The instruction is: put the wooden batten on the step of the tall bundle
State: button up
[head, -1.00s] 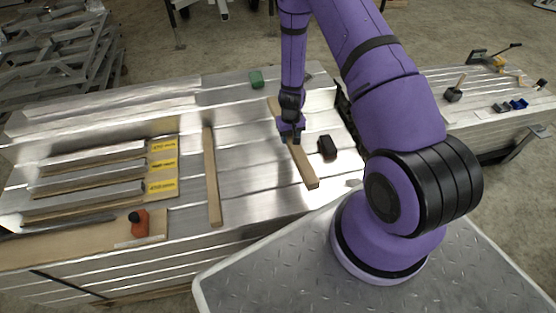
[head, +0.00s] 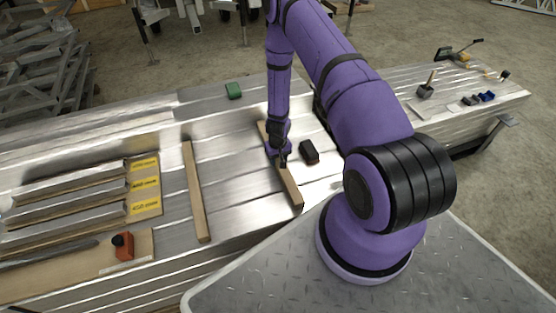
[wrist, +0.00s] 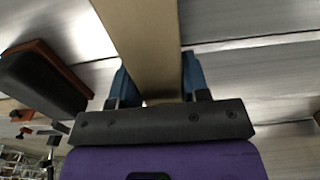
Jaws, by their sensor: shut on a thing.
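A long wooden batten (head: 290,188) slopes across the aluminium planks near the right end of the near bundle. My gripper (head: 281,161) points down and is shut on this batten at about its middle. In the wrist view the batten (wrist: 142,40) runs between the two blue fingers of my gripper (wrist: 158,85), one on each side. I cannot tell whether it touches the planks. The near aluminium bundle (head: 232,180) has several long planks on top and a higher strip along its far side. I cannot tell which level is the step.
A second batten (head: 195,190) lies to the left. A dark block with a red-brown edge (head: 309,152) lies close right of the held batten. A green block (head: 233,90) is at the back, an orange tool (head: 123,247) at front left. Labelled spacers (head: 145,184) lie left.

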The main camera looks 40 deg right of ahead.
jog(key=shift+f, duration=0.3)
jog(key=shift+f, duration=0.1)
jog(key=o, duration=1.1)
jog(key=shift+o, duration=0.2)
notch_tip(320, 180, up, 12)
jog(key=shift+r, duration=0.2)
